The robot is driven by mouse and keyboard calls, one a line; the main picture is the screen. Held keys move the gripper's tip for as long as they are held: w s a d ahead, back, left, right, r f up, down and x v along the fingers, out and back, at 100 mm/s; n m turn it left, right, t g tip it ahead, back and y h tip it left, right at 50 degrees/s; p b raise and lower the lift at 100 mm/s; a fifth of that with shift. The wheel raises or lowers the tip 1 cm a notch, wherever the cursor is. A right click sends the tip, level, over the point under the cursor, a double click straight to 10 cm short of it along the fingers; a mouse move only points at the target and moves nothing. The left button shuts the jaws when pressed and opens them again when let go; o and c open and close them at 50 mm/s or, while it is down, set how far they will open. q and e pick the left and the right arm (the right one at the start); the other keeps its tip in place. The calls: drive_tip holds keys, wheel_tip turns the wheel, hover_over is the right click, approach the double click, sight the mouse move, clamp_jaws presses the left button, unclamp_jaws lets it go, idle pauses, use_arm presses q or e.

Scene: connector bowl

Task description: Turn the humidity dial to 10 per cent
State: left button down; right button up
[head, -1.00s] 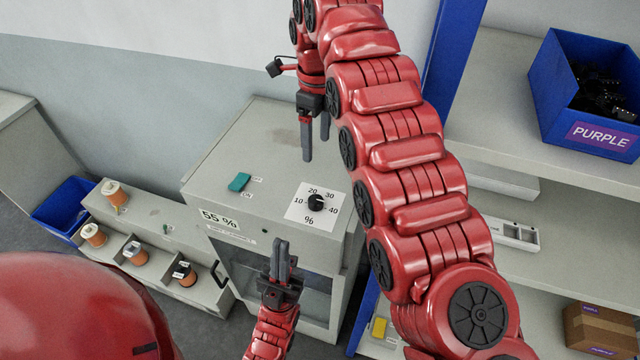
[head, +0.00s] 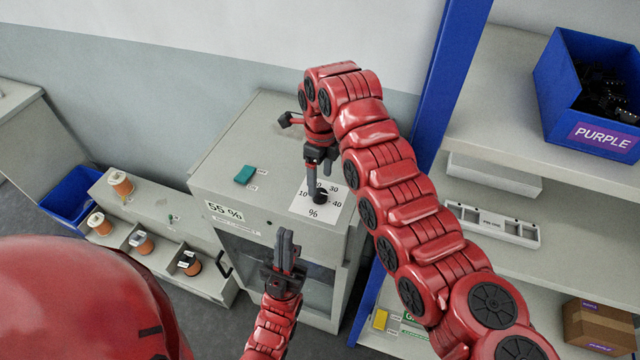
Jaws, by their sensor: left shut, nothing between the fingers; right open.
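The humidity dial (head: 320,197) is a small black knob on a white card (head: 326,212) marked 10, 20, 30, 40 and %, on top of the grey cabinet (head: 240,150). My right gripper (head: 316,189) points down over the dial with its fingers open; they overlap the dial in the picture, and I cannot tell whether they touch it. They hide part of the scale, and the dial's pointer cannot be read. My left gripper (head: 285,250) is shut and empty, in front of the cabinet's front face.
A teal switch (head: 245,174) sits left of the dial. The cabinet front has a 55 % label (head: 225,211). Spools (head: 120,183) stand on a stepped rack at left beside a blue bin (head: 72,196). Shelves at right hold a blue PURPLE bin (head: 556,90) and a cardboard box (head: 598,328).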

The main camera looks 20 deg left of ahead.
sight(320, 192)
wheel_tip(320, 192, down, 3)
drive_tip(key=shift+s+f+p, duration=0.15)
drive_tip(key=shift+p, duration=0.65)
drive_tip(key=shift+f, duration=0.65)
clamp_jaws()
